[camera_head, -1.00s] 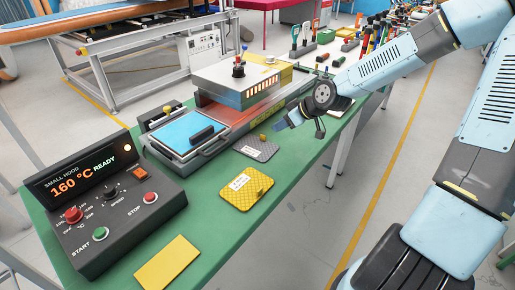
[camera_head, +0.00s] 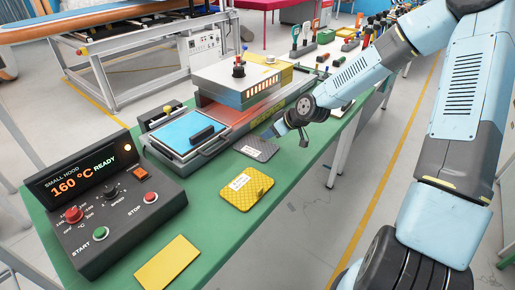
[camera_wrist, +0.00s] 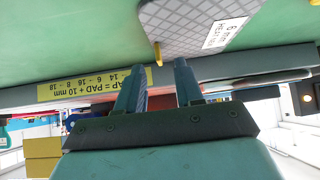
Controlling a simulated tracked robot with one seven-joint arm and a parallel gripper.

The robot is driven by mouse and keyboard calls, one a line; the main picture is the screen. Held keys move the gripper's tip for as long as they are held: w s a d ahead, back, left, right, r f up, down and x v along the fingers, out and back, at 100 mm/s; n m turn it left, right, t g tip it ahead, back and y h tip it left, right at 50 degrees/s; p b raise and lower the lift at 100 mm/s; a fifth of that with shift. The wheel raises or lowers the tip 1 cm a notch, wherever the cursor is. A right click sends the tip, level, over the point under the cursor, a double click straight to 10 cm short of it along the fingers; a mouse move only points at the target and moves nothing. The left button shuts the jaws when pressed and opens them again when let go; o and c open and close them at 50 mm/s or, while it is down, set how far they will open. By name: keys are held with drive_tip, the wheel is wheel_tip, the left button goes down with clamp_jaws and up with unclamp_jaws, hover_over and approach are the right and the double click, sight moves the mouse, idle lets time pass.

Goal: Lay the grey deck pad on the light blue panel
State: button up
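The grey deck pad (camera_head: 254,150) lies flat on the green table, with a white label. In the wrist view the pad (camera_wrist: 185,28) is near the top, with a yellow tab (camera_wrist: 158,54) at its edge. The light blue panel (camera_head: 185,130) lies in a tray with a dark handle bar, left of the pad. My gripper (camera_head: 288,134) is above and just right of the grey pad. In the wrist view my gripper (camera_wrist: 157,75) is open and empty, its two fingers apart below the yellow tab.
A yellow pad (camera_head: 244,189) and a plain yellow sheet (camera_head: 167,263) lie nearer on the table (camera_head: 206,215). The control box (camera_head: 110,205) reads 160 °C READY. A heated press (camera_head: 238,82) stands behind the tray. Tools crowd the far end.

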sight(256, 145)
drive_tip(key=shift+x, duration=1.45)
clamp_jaws()
